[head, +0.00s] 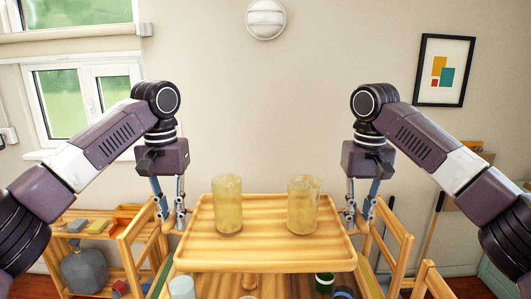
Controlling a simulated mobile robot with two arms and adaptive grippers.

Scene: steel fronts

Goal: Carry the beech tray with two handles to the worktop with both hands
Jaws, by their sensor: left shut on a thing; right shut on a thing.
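The beech tray (260,250) is in the middle of the head view, roughly level, with a raised rim. Two glasses (227,205) (302,205) of yellowish drink stand upright on it, side by side and apart. My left gripper (172,218) is shut on the tray's left handle. My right gripper (359,218) is shut on its right handle. The fingers largely hide both handles. I cannot tell whether the tray hangs free or rests on something beneath it.
Wooden rails (135,245) (398,240) stand on both sides.

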